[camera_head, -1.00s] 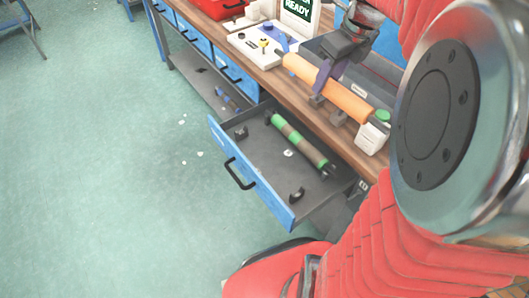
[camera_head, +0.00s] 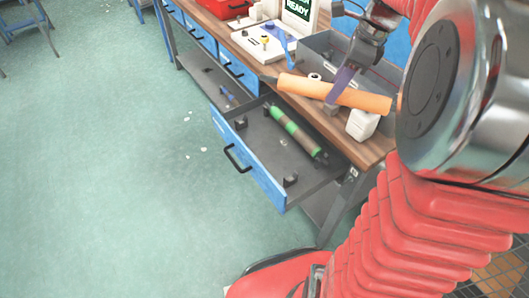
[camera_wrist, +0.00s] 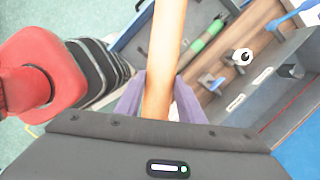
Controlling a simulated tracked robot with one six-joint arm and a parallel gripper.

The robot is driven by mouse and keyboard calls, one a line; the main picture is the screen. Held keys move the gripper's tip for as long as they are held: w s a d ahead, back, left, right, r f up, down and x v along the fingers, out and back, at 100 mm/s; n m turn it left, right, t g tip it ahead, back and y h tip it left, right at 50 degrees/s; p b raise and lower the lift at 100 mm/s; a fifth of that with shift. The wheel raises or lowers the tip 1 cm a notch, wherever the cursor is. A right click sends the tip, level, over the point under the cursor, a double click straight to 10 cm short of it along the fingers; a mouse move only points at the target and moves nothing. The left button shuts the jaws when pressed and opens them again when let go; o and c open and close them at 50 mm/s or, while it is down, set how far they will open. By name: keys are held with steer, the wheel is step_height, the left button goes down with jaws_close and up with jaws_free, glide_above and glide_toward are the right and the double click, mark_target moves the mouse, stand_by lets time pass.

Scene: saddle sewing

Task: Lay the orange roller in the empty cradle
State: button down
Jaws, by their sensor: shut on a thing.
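The long orange roller (camera_head: 310,88) is held in my gripper (camera_head: 345,82) above the wooden bench, and it shows large in the wrist view (camera_wrist: 165,45). The purple fingers (camera_wrist: 158,97) are shut on it from both sides. The blue-fronted drawer (camera_head: 262,178) stands open below. In it, two dark brackets, one near the far left corner (camera_head: 241,122) and one near the front (camera_head: 290,180), form an empty cradle. A green and brown striped roller (camera_head: 297,133) lies behind them, also visible in the wrist view (camera_wrist: 207,38). Grey bracket blocks (camera_wrist: 212,82) stand empty on the bench.
A grey bin (camera_head: 318,46) stands behind the roller. A white block (camera_head: 362,124) sits near the bench's edge. A white board with small parts (camera_head: 262,45) is at the left of the bench (camera_head: 300,103). The green floor (camera_head: 110,180) left of the drawer is mostly clear.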

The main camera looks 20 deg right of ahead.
steer(key=n, duration=0.3)
steer(key=shift+w+f+g, duration=0.1)
steer(key=shift+w+g, duration=0.2)
steer(key=shift+g, duration=0.1)
steer(key=n, duration=0.3)
steer(key=shift+w+f+g+y, duration=0.3)
steer(key=shift+w+f+g, duration=0.05)
steer(key=shift+w+g, duration=0.05)
steer(key=w+a+f+n+g+h, duration=0.1)
steer(key=w+a+f+n, duration=0.4)
steer(key=f+n, duration=0.4)
steer(key=w+a+f+n+g+h, duration=0.2)
steer(key=w+a+f+n, duration=0.4)
steer(key=f+n, duration=0.3)
steer(key=shift+a+n, duration=0.65)
steer(key=shift+n, duration=0.15)
steer(key=shift+a, duration=0.1)
